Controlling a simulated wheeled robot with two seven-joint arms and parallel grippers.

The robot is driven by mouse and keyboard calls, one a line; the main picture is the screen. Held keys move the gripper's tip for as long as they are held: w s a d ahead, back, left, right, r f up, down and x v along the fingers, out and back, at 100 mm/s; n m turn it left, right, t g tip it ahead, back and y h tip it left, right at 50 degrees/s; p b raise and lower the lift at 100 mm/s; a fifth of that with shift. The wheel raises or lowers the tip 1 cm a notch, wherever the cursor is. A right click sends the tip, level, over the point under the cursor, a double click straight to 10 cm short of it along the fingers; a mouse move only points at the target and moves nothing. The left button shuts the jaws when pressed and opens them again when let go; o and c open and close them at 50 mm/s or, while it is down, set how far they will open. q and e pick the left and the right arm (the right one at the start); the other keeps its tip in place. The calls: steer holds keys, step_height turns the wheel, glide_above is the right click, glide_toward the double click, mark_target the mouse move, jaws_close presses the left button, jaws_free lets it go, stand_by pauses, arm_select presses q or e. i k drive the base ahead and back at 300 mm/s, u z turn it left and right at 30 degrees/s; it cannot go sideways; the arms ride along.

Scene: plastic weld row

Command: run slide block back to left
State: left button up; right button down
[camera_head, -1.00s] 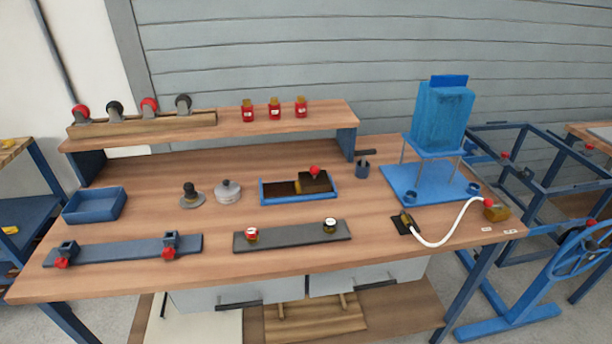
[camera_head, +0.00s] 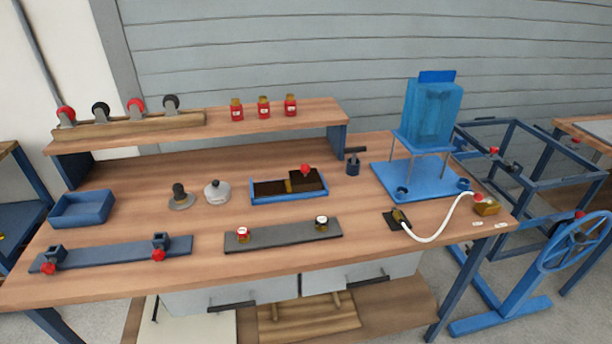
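The slide block (camera_head: 306,181) is a dark brown block with a red knob (camera_head: 305,169) on top. It sits at the right end of a blue-rimmed tray or track (camera_head: 289,199) in the middle of the workbench. The left part of the track is open and shows a dark brown bed, with a small yellowish piece (camera_head: 288,186) at the block's left side. Neither of my grippers shows in the head view.
A grey plate with two knobs (camera_head: 283,236) lies in front of the track. A grey lidded pot (camera_head: 216,192) stands to its left. A blue stand with a tank (camera_head: 431,115) and a white hose (camera_head: 440,232) are on the right. A raised shelf (camera_head: 220,124) runs behind.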

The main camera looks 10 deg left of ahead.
mark_target(306, 178)
steer(key=k, duration=0.6)
steer(key=z, duration=0.35)
steer(key=i, duration=1.25)
steer(key=u, duration=0.65)
